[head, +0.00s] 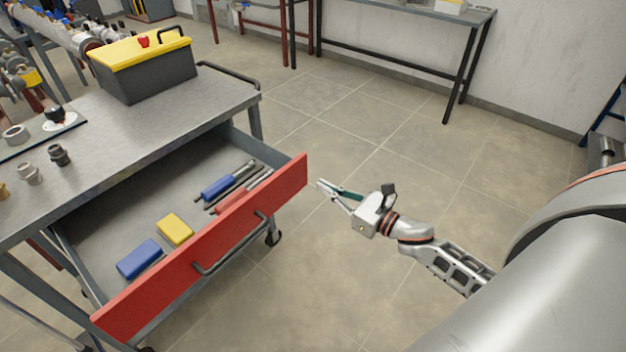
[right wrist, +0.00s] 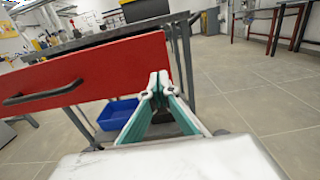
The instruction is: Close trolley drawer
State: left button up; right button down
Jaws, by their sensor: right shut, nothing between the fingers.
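The trolley drawer with its red front (head: 207,248) is pulled well out of the grey trolley (head: 125,135). A dark bar handle (head: 232,245) runs across its front. Inside lie a blue block (head: 140,259), a yellow block (head: 175,229) and several tools with blue and red handles. My right gripper (head: 321,185) is shut and empty, just beyond the right end of the drawer front. In the right wrist view, the shut fingertips (right wrist: 158,82) show close to the right end of the red drawer front (right wrist: 90,77); I cannot tell whether they touch. My left gripper is not in view.
A black toolbox with a yellow lid (head: 143,64) and several fittings stand on the trolley top. A blue bin (right wrist: 118,115) sits low under the trolley. The tiled floor right of the drawer is clear; a grey table (head: 420,12) stands by the wall.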

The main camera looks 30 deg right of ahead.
aim_at(303, 175)
jog(key=shift+x, duration=2.4)
